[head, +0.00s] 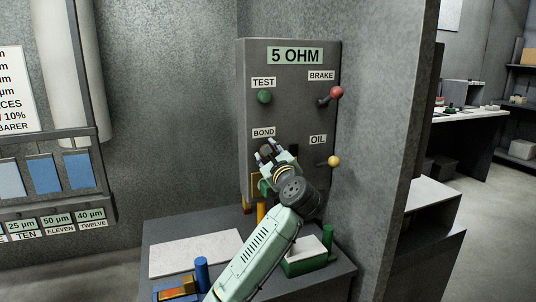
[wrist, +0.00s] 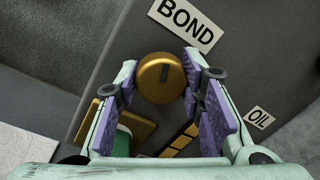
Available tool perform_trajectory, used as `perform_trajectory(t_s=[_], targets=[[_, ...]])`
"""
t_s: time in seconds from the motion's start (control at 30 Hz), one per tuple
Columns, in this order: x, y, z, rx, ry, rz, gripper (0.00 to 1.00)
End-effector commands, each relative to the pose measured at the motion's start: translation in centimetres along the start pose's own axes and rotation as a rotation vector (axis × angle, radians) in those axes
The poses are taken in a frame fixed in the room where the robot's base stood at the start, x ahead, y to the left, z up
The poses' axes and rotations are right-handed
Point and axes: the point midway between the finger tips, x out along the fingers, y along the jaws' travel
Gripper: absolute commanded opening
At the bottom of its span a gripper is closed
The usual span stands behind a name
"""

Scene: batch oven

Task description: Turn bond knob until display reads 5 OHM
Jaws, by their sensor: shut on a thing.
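The display (head: 295,56) at the top of the grey panel reads 5 OHM. The bond knob (wrist: 160,77) is a round brass-coloured knob with a dark pointer mark, below the BOND label (wrist: 187,24); the label also shows in the head view (head: 263,132). My gripper (head: 268,150) is at the panel just below this label. In the wrist view its purple-padded fingers (wrist: 162,70) stand on both sides of the knob, shut on it. In the head view the gripper hides the knob.
A green TEST button (head: 264,97), a red-balled BRAKE lever (head: 336,92) and a yellow-balled OIL lever (head: 333,161) are on the same panel (head: 255,180). Below it, a grey bench (head: 160,230) holds a white plate, a blue-handled item and a green-handled item.

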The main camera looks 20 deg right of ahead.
Motion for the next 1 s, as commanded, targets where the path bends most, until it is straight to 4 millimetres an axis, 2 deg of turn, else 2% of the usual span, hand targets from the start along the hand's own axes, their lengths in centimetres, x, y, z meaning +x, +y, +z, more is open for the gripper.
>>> perform_trajectory(t_s=[0.6, 0.63, 0.93, 1.0], targets=[[-0.05, -0.08, -0.10, 0.045, 0.006, -0.002, 0.07], [-0.05, -0.08, -0.10, 0.044, 0.006, -0.002, 0.36], [-0.03, -0.03, -0.05, 0.044, 0.005, -0.001, 0.56], [-0.02, -0.03, -0.04, 0.044, 0.005, -0.001, 0.56]])
